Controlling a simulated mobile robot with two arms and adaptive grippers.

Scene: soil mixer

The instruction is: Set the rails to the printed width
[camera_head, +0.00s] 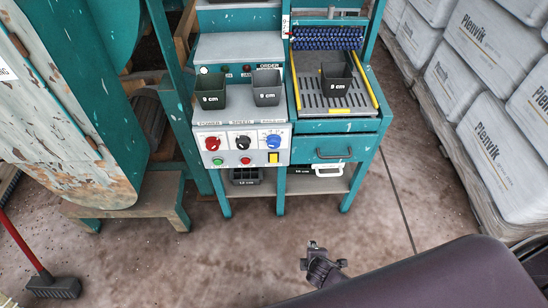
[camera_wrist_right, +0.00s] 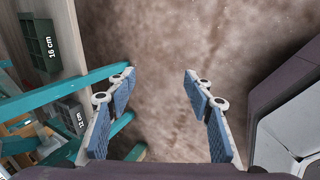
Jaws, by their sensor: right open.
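Two yellow rails, the left (camera_head: 296,82) and the right (camera_head: 367,80), run along the sides of a dark slotted bed (camera_head: 312,98) on the teal machine. A dark pot (camera_head: 336,78) with a cm label stands on the bed between them, touching neither rail. A small white label (camera_head: 285,26) with print too small to read is on the frame at the back left of the bed. My right gripper (camera_head: 322,262) is over the floor in front of the machine, apart from it. In the right wrist view its fingers (camera_wrist_right: 159,82) are spread and empty. My left gripper is out of view.
Two dark pots (camera_head: 210,92) (camera_head: 267,88) stand above the control panel (camera_head: 241,146) with its knobs. A drawer (camera_head: 334,150) is below the bed. Labelled trays (camera_head: 245,176) (camera_wrist_right: 38,42) sit on the lower shelf. Stacked Plenvik bags (camera_head: 490,150) stand right; the floor between is clear.

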